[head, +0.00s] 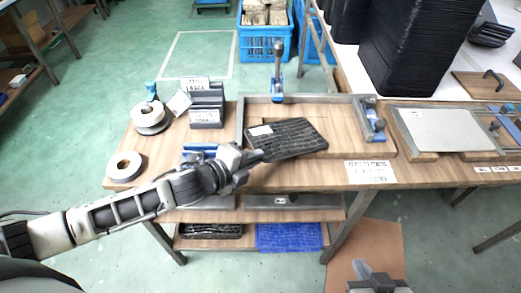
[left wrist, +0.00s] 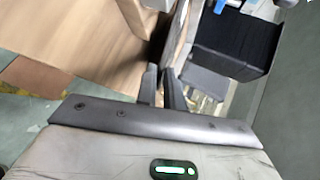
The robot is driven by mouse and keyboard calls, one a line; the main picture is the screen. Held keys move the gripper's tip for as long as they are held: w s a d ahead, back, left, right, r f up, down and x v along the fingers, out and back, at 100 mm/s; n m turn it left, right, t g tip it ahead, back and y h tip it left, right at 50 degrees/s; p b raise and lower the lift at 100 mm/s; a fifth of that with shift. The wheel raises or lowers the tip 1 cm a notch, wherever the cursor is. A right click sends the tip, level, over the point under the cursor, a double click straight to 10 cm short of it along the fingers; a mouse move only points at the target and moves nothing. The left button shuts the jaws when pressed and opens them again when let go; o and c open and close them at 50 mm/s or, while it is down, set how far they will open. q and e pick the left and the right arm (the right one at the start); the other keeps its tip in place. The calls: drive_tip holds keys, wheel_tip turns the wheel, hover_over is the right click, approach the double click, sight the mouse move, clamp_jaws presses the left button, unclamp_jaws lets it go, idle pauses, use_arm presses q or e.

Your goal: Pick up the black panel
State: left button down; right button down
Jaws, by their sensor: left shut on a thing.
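The black panel (head: 290,138) is a dark ribbed tray with a small white label at its upper left corner. My left gripper (head: 256,156) is shut on its near left edge. The panel sits slightly askew over the wooden frame (head: 345,101) on the workbench; I cannot tell whether it touches the frame. In the left wrist view the two dark fingers (left wrist: 160,86) show close together, and I cannot make out the panel clearly. My right gripper (head: 377,280) shows partly at the bottom edge of the head view, away from the bench; its opening is unclear.
White tape rolls (head: 150,118) and a grey block holder (head: 206,104) stand left of the frame. Blue-handled clamps (head: 374,122) rise at the frame's edges. A tall stack of black panels (head: 410,45) stands on the white table behind. Lower shelves hold a blue mat (head: 290,238).

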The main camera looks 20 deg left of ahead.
use_arm(q)
drive_tip(key=p+v, duration=0.1)
drive_tip(key=v, duration=1)
drive_tip(key=shift+s+a+f, duration=0.25)
drive_tip(key=shift+s+f, duration=0.05)
drive_tip(key=shift+r, duration=0.1)
